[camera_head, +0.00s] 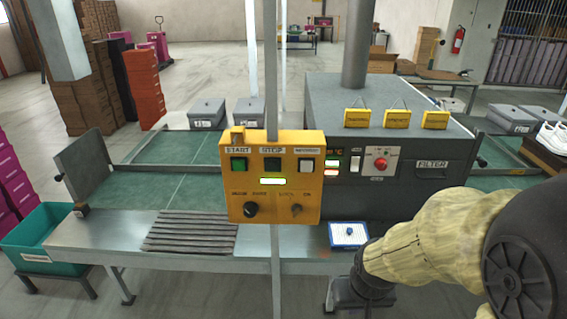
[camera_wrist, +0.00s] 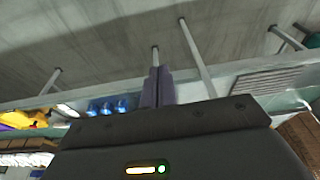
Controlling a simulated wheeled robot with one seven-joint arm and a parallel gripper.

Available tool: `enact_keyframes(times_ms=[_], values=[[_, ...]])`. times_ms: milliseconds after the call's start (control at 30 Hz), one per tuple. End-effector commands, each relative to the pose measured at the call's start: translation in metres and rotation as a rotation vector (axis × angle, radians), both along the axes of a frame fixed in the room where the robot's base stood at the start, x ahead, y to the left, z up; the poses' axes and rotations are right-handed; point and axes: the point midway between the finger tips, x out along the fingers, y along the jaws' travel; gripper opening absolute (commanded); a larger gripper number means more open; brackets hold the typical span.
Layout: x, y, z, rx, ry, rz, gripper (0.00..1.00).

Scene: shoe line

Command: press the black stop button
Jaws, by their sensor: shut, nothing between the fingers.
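The black stop button (camera_head: 272,164) is on the front of a yellow control box (camera_head: 265,203), under the word STOP. It sits between a green start button (camera_head: 239,165) and a whitish button (camera_head: 306,166). My arm reaches in from the right in the head view, with its dark end low and to the right of the box, well apart from the button. In the wrist view my gripper (camera_wrist: 157,75) has its fingers together and empty, above the floor and the bench edge. The stop button is not visible in the wrist view.
The box is on a pole in front of a metal bench (camera_head: 110,242) and green conveyor. A grey oven housing (camera_head: 440,165) with a red knob (camera_head: 380,163) stands to the right. A white-and-blue pad (camera_head: 348,235) lies on the bench. A teal bin (camera_head: 40,240) is at left.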

Motion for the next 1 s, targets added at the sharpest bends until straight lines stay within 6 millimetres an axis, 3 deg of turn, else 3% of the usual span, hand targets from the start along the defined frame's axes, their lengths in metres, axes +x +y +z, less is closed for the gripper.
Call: enact_keyframes(times_ms=[367,567,767,1000], values=[[0.005,0.001,0.001,-0.004,-0.005,0.010,0.00],[0.036,0.006,0.001,-0.013,-0.044,0.092,0.00],[0.083,0.037,-0.007,0.056,-0.137,0.239,0.00],[0.127,0.095,-0.003,0.268,-0.303,0.352,0.00]])
